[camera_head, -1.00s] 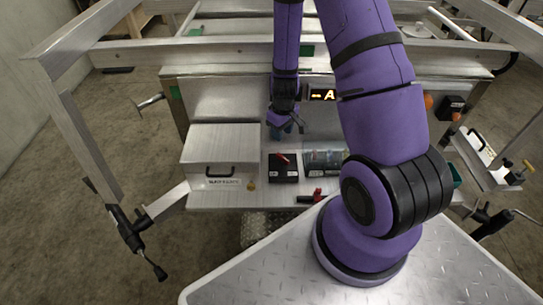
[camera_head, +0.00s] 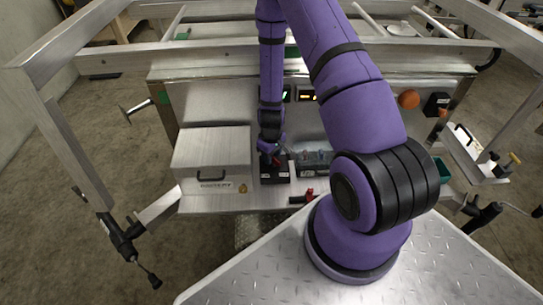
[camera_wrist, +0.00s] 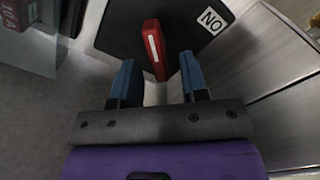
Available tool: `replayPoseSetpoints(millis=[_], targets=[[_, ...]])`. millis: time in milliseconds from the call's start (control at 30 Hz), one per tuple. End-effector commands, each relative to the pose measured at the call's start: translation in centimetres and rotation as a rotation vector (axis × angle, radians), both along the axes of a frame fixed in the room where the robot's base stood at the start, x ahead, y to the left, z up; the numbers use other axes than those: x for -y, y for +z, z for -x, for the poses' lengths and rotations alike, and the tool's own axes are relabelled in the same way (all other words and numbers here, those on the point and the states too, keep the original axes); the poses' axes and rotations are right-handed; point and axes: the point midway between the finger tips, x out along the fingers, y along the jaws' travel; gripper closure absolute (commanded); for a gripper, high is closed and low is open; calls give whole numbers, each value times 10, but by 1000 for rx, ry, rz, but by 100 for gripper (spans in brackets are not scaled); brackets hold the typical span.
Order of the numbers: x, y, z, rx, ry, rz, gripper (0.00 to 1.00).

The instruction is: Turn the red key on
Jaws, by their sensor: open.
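The red key (camera_wrist: 154,48) stands on a black switch box (camera_wrist: 120,24) with a white label reading "NO" or "ON", upside down or sideways in the wrist view. My gripper (camera_wrist: 158,78) is open, its two blue fingers apart, with the near end of the red key in the gap between them. I cannot tell whether a finger touches the key. In the head view my gripper (camera_head: 271,156) is right over the black box (camera_head: 274,177), and it hides most of the key.
A metal battery box (camera_head: 212,160) stands left of the switch box. A clear-covered dark unit (camera_head: 313,165) is close on its right. A red-and-black item (camera_head: 306,196) lies on the shelf in front. An orange ball (camera_head: 408,99) is further right.

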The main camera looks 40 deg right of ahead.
Motion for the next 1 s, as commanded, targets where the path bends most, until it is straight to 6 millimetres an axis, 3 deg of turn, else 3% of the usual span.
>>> replayPoseSetpoints(millis=[367, 567, 1000], targets=[[0, -5, 0, 0, -1, 0, 60], [0, -5, 0, 0, -1, 0, 100], [1, -5, 0, 0, -64, 0, 100]])
